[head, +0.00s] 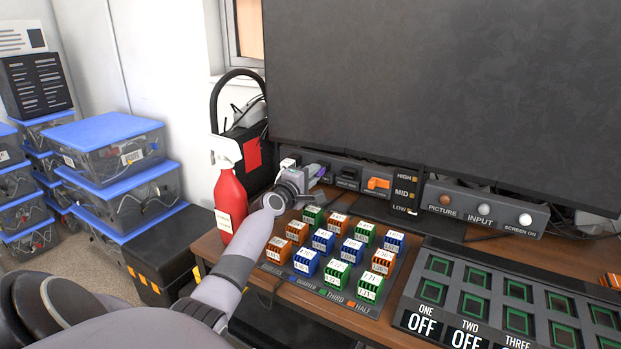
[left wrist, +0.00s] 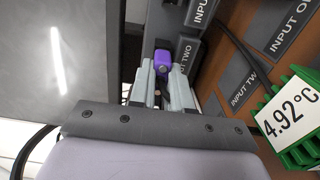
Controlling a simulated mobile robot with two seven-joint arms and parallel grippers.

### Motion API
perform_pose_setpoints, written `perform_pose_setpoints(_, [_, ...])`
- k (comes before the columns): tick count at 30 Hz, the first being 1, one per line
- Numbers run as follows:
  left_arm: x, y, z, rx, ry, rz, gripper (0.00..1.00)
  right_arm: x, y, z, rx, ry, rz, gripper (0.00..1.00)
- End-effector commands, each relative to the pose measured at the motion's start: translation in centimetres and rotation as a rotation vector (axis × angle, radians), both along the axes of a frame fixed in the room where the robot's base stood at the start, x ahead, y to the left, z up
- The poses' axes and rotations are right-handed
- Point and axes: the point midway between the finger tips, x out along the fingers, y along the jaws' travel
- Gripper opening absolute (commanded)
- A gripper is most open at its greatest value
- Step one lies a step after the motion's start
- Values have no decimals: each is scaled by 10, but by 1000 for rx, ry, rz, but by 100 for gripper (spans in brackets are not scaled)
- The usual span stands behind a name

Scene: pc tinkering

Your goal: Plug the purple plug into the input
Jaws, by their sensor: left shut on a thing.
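My left gripper (head: 314,174) reaches to the left end of the input panel (head: 336,166) under the big screen. Its fingers (left wrist: 164,78) are shut on the purple plug (left wrist: 163,55), which shows between the fingertips in the left wrist view. In the head view only a small bit of purple (head: 325,171) shows at the gripper. The plug is close to the panel strip labelled INPUT TWO (left wrist: 187,52). I cannot tell whether it is seated in a socket. My right gripper is not in view.
An orange plug (head: 378,184) sits farther right on the panel. Several coloured blocks (head: 335,274) with labels stand on the desk below the gripper. A red spray bottle (head: 231,197) stands left of my arm. A button grid (head: 515,305) lies at right.

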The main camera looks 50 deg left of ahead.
Motion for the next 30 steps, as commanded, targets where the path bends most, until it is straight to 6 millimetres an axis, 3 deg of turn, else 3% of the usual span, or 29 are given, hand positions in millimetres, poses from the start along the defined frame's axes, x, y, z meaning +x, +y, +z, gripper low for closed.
perform_pose_setpoints(6, [5,2,-1,1,0,0,0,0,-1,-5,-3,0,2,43])
perform_pose_setpoints(7, [5,2,0,1,0,0,21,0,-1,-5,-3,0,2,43])
perform_pose_setpoints(9, [5,1,0,1,0,0,44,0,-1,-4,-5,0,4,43])
perform_pose_setpoints(10, [5,1,0,1,0,0,48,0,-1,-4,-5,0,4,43])
perform_pose_setpoints(20, [2,0,0,0,2,0,48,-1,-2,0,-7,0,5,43])
perform_pose_setpoints(30, [-30,-10,2,-1,2,0,48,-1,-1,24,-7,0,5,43])
